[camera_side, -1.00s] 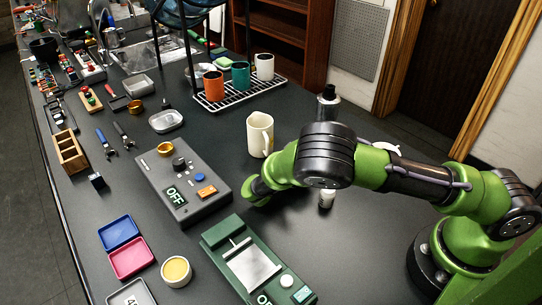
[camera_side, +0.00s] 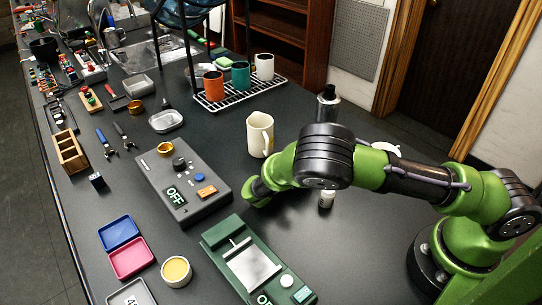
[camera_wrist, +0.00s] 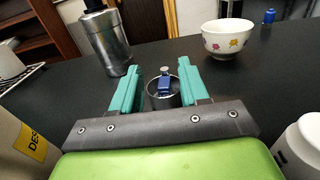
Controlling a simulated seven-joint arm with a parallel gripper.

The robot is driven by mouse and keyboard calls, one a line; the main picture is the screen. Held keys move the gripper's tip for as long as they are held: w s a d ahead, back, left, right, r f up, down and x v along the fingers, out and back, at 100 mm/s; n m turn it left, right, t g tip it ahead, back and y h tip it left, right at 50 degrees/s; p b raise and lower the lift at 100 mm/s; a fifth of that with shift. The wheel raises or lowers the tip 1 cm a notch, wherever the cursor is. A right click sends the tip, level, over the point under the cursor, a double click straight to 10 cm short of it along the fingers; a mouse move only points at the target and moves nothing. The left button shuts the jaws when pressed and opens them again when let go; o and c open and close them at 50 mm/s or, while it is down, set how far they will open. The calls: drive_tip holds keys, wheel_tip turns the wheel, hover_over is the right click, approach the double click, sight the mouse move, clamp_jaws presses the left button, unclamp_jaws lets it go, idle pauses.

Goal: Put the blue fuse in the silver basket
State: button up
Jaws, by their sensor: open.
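In the wrist view, a blue fuse (camera_wrist: 164,87) with a metal tip stands between my fingers. It appears to be inside a small round silver basket (camera_wrist: 166,102), its top rising above the rim. My gripper (camera_wrist: 161,82) has teal fingers spread open on either side, with a gap visible beside the fuse. My fingers partly cover the basket's sides. In the side view, my arm hides the fuse, basket and fingertips.
A metal bottle (camera_wrist: 108,45) and a flowered bowl (camera_wrist: 228,40) stand beyond the basket. A cream mug (camera_side: 259,134) and a white jar (camera_side: 326,198) flank my gripper. A grey control panel (camera_side: 207,205) lies to the left. A small blue item (camera_wrist: 269,17) sits far back.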

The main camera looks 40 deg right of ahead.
wheel_tip(320, 180, up, 7)
idle(0.6)
drive_tip(key=s+d+r+m+g+y, duration=0.2)
drive_tip(key=s+m+g+y, duration=0.1)
drive_tip(key=s+m+y, duration=0.7)
drive_tip(key=s+a+r+m+t+y, duration=0.2)
drive_tip(key=a+r+m+t+y, duration=0.1)
drive_tip(key=r+m+t+y, duration=0.2)
drive_tip(key=s+a+r+m+t+y, duration=0.3)
drive_tip(key=r+m+t+y, duration=0.2)
drive_tip(key=r+m, duration=0.2)
drive_tip(key=shift+s+a+r, duration=0.15)
drive_tip(key=shift+s+r, duration=0.05)
drive_tip(key=shift+r, duration=0.35)
